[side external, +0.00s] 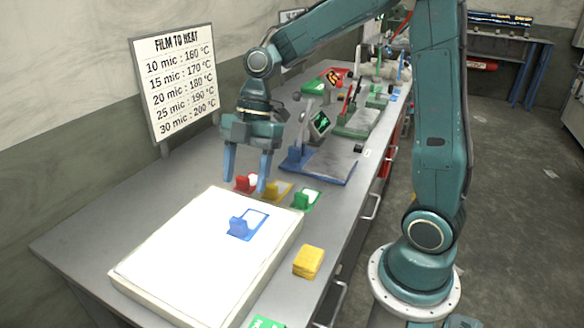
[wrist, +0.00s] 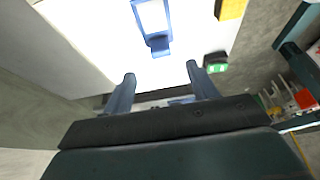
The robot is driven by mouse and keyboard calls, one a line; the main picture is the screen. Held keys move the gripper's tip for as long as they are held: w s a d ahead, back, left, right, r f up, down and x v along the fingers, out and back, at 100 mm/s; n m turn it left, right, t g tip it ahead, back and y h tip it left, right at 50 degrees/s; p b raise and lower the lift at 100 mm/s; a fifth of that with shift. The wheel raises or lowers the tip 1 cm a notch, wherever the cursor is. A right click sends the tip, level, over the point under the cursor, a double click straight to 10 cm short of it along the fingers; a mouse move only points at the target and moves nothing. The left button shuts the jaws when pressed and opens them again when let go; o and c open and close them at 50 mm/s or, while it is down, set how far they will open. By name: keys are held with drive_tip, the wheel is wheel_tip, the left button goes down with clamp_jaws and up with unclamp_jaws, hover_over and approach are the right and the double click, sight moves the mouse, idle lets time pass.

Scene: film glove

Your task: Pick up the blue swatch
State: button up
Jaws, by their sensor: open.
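The blue swatch (side external: 246,225) is a small flat frame with a white window and a raised blue tab. It lies on the white light panel (side external: 150,270). It also shows at the top of the wrist view (wrist: 153,22), with its tab toward my gripper.
Red (side external: 245,182), yellow (side external: 275,190) and green (side external: 306,200) swatches stand on the grey bench behind the panel. A yellow block (side external: 308,262) sits right of the panel. A blue-based device (side external: 320,165) stands farther back. A sign board (side external: 175,80) stands at the left wall.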

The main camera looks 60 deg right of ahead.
sight(239, 218)
drive_tip(key=shift+x, duration=2.3)
drive_tip(key=shift+f, duration=0.15)
drive_tip(key=shift+x, duration=2.45)
drive_tip(key=shift+c, duration=0.2)
drive_tip(key=c, duration=1.1)
wheel_tip(239, 218, up, 20)
drive_tip(key=shift+f, duration=0.1)
